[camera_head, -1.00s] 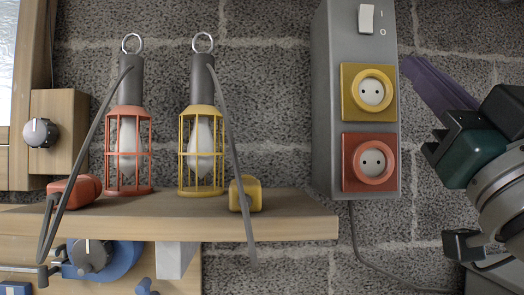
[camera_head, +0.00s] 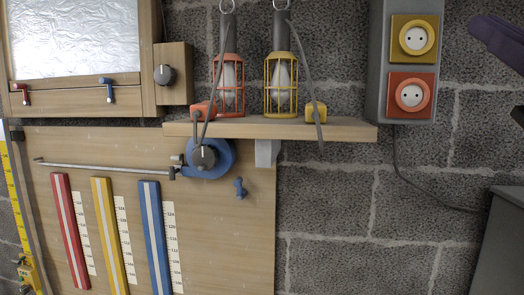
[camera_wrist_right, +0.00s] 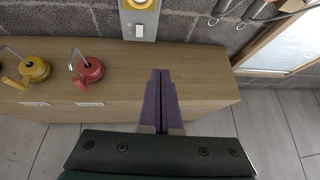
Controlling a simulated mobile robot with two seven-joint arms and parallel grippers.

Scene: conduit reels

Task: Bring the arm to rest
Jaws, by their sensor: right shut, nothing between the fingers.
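My right gripper (camera_head: 482,28) shows only in part at the right edge of the head view, to the right of the socket box, with its purple fingers in front of the block wall. In the right wrist view its two purple fingers (camera_wrist_right: 160,78) lie together with nothing between them, above a wooden top (camera_wrist_right: 205,75). The fingers appear clear of the things around them. My left gripper is not in either view.
A grey box with a yellow socket (camera_head: 413,37) and a red socket (camera_head: 410,95) hangs on the wall. Yellow (camera_wrist_right: 35,68) and red (camera_wrist_right: 90,70) reels stand on the wooden top.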

